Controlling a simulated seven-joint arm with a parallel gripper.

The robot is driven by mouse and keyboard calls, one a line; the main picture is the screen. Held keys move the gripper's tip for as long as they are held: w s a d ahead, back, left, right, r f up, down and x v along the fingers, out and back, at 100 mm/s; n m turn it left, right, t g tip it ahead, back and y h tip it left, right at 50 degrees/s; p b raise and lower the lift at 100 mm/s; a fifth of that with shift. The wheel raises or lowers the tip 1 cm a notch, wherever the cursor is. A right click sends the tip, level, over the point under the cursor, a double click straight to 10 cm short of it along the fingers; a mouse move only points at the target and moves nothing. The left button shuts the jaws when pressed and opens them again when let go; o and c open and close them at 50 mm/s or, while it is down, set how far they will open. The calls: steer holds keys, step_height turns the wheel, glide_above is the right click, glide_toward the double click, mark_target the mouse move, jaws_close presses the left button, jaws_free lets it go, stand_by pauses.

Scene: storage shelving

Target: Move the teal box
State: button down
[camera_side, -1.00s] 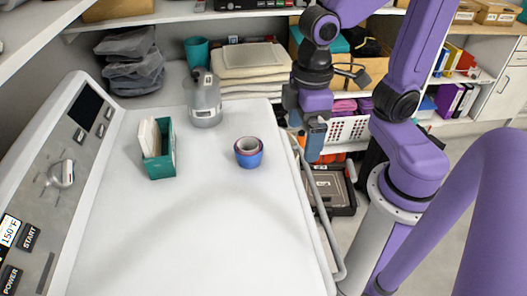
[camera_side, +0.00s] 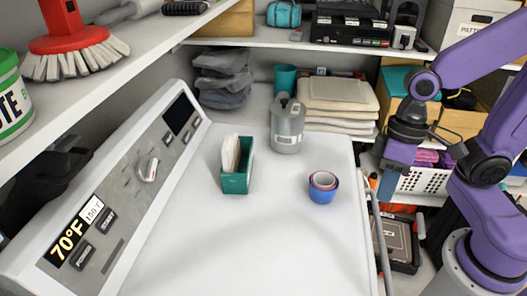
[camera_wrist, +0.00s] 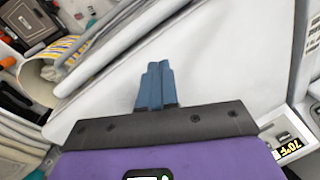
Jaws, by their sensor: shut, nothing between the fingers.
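The teal box (camera_side: 235,183) stands upright on the white top (camera_side: 270,235) of the appliance, left of centre in the side view. It is open at the top, and pale flat pieces stick up out of it. My gripper (camera_side: 388,188) is beyond the right edge of the white top, well to the right of the box and apart from it. In the wrist view its blue fingers (camera_wrist: 154,72) are together with nothing between them. I cannot make out the teal box in the wrist view.
A blue cup-like roll (camera_side: 323,194) sits on the white top between the box and my gripper. A grey bottle (camera_side: 287,130) stands behind. The control panel (camera_side: 125,190) slopes up on the left. A shelf (camera_side: 110,75) overhangs the upper left. The front of the top is clear.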

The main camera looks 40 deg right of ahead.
steer(key=w+a+r+m+t+y, duration=0.15)
steer(key=w+a+m+y, duration=0.35)
steer(key=w+m, duration=0.75)
steer(key=m+t+h, duration=0.1)
steer(key=m+t, duration=0.5)
steer(key=m, duration=1.4)
glide_toward(250, 159)
step_height(250, 159, down, 4)
steer(key=shift+s+a+f, duration=0.1)
steer(key=shift+s+a, duration=0.05)
steer(key=shift+s, duration=0.05)
steer(key=shift+w+a, duration=1)
steer(key=shift+w, duration=0.2)
steer(key=shift+w+a, duration=0.35)
steer(key=shift+w, duration=0.05)
steer(key=shift+w, duration=0.1)
steer(key=w+a, duration=0.3)
steer(key=w, duration=0.1)
steer(key=w+a, duration=0.4)
steer(key=shift+w+a, duration=0.1)
steer(key=shift+w, duration=0.1)
